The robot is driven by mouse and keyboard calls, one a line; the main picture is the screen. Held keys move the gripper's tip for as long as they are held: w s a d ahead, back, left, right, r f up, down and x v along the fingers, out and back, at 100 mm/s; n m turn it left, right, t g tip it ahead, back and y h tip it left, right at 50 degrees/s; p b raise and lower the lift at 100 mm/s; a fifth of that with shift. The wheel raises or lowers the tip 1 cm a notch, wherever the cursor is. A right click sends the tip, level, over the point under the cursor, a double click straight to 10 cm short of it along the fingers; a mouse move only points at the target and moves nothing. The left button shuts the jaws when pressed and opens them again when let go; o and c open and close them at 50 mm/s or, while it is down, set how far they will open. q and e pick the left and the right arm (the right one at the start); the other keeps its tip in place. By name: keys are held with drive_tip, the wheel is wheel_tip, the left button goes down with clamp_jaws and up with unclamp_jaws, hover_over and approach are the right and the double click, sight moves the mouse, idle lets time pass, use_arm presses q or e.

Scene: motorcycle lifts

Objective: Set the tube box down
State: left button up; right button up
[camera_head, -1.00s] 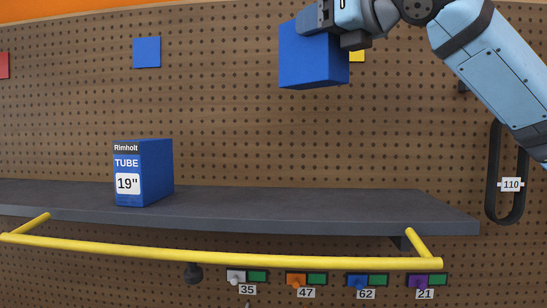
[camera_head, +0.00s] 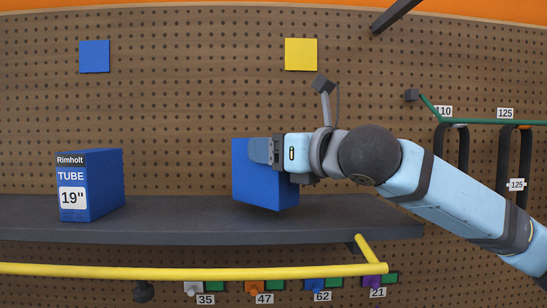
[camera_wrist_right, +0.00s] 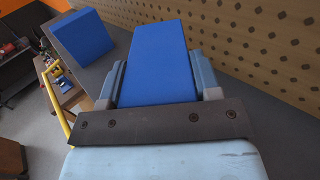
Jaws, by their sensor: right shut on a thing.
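A plain blue tube box (camera_head: 262,190) is held by my right gripper (camera_head: 268,152) in the head view. Its lower edge shows just over the dark shelf (camera_head: 180,215); I cannot tell whether it touches. In the right wrist view the box (camera_wrist_right: 160,60) sits between the two fingers of the gripper (camera_wrist_right: 158,84). A second blue box (camera_head: 104,185), labelled Rimholt TUBE 19", stands upright on the shelf to the left, apart from the held one. It also shows in the right wrist view (camera_wrist_right: 82,40). My left gripper is not in view.
A yellow rail (camera_head: 190,271) runs along the shelf's front. A pegboard wall (camera_head: 190,110) with a blue square (camera_head: 95,56) and a yellow square (camera_head: 300,54) stands behind. Shelf space between the boxes is clear. Black belts (camera_head: 453,155) hang at the right.

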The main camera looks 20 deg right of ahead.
drive_tip(key=shift+f, duration=0.65)
drive_tip(key=shift+d+f, duration=0.1)
drive_tip(key=shift+f, duration=0.05)
drive_tip(key=o, duration=1.2)
drive_tip(key=shift+f, duration=0.1)
drive_tip(key=shift+o, duration=0.2)
